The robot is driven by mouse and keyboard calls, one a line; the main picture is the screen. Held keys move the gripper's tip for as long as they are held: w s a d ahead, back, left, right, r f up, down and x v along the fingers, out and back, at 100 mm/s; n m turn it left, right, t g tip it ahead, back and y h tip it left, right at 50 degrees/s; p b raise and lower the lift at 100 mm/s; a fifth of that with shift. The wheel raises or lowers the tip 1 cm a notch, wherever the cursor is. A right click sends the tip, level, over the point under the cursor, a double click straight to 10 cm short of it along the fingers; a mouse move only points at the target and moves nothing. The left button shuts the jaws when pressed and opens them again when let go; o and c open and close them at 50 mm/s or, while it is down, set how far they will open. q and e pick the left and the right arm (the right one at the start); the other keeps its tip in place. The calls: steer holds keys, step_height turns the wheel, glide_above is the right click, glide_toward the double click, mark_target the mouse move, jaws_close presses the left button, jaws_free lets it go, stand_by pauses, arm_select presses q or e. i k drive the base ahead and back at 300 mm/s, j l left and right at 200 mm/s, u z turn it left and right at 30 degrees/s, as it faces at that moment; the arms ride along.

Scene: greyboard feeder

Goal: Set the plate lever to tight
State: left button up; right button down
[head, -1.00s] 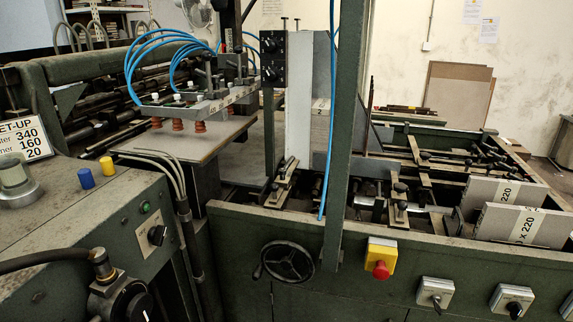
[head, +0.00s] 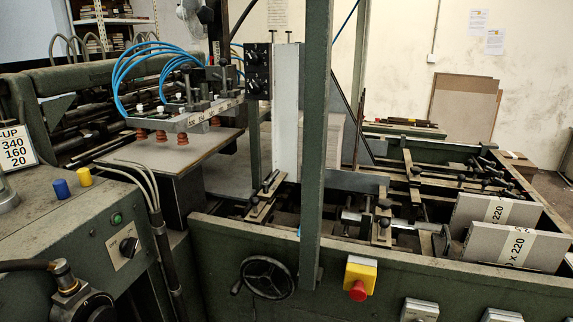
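Neither of my grippers is in view. No label marks a plate lever, so I cannot tell which handle it is. Clamp handles with black knobs (head: 383,213) stand on the machine bed right of the green post. Another clamp bar with a black knob (head: 264,196) lies left of the post. A black rotary switch (head: 129,247) is on the left console. A plate under the suction cups (head: 170,152) lies flat at the left of the feeder. No setting can be read on any of these.
A green post (head: 315,150) stands in front of the bed. The front wall carries a handwheel (head: 267,278) and a red stop button (head: 358,291) on a yellow box. Two banded board stacks (head: 490,240) sit at the right. Blue hoses (head: 135,62) arch over the suction head.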

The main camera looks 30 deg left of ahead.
mark_target(266, 184)
steer(key=i+l, duration=0.25)
steer(key=l, duration=0.2)
steer(key=i+l, duration=0.25)
steer(key=l, duration=0.15)
steer(key=i+l, duration=0.25)
steer(key=l, duration=0.2)
steer(key=u, duration=2.35)
